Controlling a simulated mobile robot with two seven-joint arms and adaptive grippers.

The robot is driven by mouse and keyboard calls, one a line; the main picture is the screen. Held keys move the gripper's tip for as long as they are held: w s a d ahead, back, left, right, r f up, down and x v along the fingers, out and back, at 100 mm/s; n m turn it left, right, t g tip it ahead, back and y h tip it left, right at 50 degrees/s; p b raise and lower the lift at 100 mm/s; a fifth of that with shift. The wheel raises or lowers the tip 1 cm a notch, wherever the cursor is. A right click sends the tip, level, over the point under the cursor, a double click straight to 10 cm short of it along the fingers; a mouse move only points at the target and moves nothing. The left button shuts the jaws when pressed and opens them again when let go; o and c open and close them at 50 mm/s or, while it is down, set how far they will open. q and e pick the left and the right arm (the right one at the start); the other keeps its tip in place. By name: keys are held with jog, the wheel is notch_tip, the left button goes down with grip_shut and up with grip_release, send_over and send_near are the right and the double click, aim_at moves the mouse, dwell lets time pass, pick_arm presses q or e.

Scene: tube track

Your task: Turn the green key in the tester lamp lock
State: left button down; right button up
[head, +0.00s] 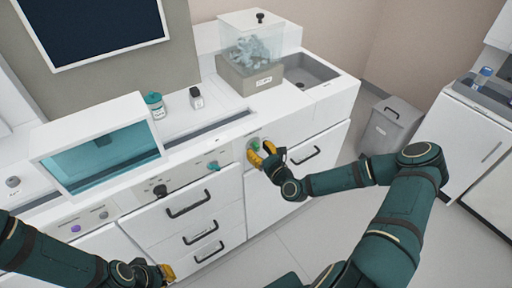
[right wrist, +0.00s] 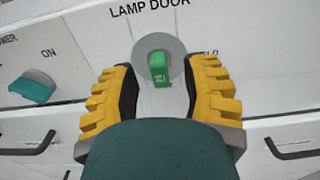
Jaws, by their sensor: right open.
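The green key (right wrist: 158,68) sits in a round grey lock plate (right wrist: 174,46) under the label "LAMP DOOR" on the white panel. In the head view the key is a small green patch (head: 255,146) partly hidden by my right gripper. My right gripper (head: 262,155) is open at the panel. In the right wrist view its yellow fingers (right wrist: 163,90) stand on either side of the key, with gaps between them and it. My left gripper (head: 167,273) is low at the bottom left, away from the lock; its opening is not clear.
A teal knob (right wrist: 36,84) marked "POWER" and "ON" is left of the lock. A black knob (head: 160,190) and a purple knob (head: 75,228) are farther left. Drawers with black handles (head: 188,206) lie below. A grey bin (head: 391,124) stands right of the counter.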

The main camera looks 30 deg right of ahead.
grip_shut()
jog(key=n, duration=0.3)
jog(key=shift+b, duration=0.3)
jog(key=shift+n, duration=1.7)
